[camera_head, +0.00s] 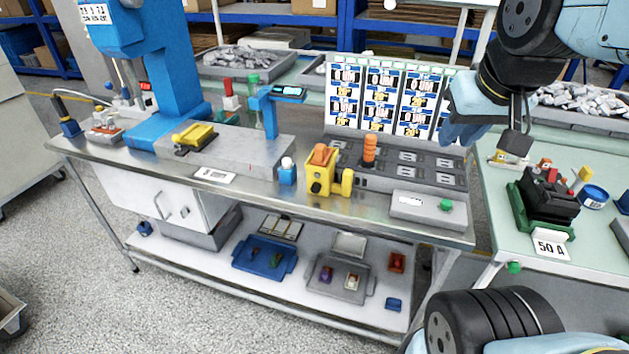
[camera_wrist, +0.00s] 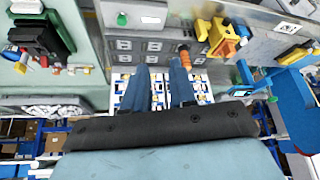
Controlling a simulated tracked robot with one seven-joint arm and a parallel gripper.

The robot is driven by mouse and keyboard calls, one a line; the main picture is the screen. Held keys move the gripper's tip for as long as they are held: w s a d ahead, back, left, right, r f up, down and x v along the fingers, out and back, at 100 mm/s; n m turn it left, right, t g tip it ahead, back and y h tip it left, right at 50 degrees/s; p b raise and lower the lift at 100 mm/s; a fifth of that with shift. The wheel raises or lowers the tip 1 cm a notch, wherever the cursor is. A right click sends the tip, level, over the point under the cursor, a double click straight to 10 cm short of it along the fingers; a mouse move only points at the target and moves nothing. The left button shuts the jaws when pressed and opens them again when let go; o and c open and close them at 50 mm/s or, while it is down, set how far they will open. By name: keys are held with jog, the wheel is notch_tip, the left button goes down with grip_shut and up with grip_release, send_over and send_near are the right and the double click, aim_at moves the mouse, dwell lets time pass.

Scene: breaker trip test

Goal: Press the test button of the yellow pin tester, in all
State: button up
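The yellow pin tester (camera_head: 322,179) stands upright near the front edge of the steel bench, with an orange-brown top and a dark knob on its front. It also shows in the wrist view (camera_wrist: 221,40), upper right of centre. I cannot tell for certain which part is its test button. My gripper (camera_head: 455,133) is in the air at the right, above the bench and well apart from the tester. In the wrist view my gripper (camera_wrist: 160,66) has two blue fingers spread with an empty gap between them.
A ribbed orange cylinder (camera_head: 369,152) stands on the grey socket panel (camera_head: 408,172) behind the tester. A blue-based knob (camera_head: 287,172) is just left of it. A grey box with a green button (camera_head: 445,205) sits to the right. A blue press (camera_head: 168,80) stands at the left.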

grip_shut()
dwell(1.1)
